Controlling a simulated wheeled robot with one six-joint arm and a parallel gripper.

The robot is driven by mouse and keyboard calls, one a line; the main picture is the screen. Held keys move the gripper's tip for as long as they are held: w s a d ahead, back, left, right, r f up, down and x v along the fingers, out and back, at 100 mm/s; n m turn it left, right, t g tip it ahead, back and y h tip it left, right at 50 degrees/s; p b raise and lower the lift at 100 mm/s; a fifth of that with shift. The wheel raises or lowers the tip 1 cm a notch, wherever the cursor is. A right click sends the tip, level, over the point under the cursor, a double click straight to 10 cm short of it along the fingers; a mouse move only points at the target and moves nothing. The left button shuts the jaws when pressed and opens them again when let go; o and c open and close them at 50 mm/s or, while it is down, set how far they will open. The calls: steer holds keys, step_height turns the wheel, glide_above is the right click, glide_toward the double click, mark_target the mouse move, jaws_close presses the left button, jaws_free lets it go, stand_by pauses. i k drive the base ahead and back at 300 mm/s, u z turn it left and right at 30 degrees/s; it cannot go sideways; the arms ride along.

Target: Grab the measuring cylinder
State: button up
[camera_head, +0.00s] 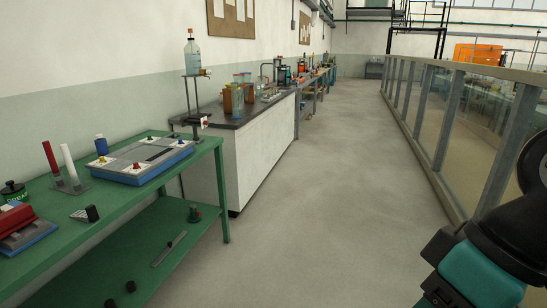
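I cannot make out a measuring cylinder for certain. Small glassware (241,78) stands at the back of the dark-topped white counter (262,150), too small to identify. Only teal and black parts of my own arm show at the lower right. My gripper's fingers are not in view.
A green bench (226,190) at left holds a blue-white board (140,160), a red and a white rod on a stand, and a black wedge. A clear bottle (192,55) stands on a raised stand. Amber containers (233,100) stand on the counter. The floor is clear; the glass flume (470,110) runs along the right.

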mark_target(234, 84)
steer(key=u, duration=0.15)
steer(key=i, duration=2.1)
steer(key=u, duration=0.45)
steer(key=i, duration=2.75)
steer(key=u, duration=0.1)
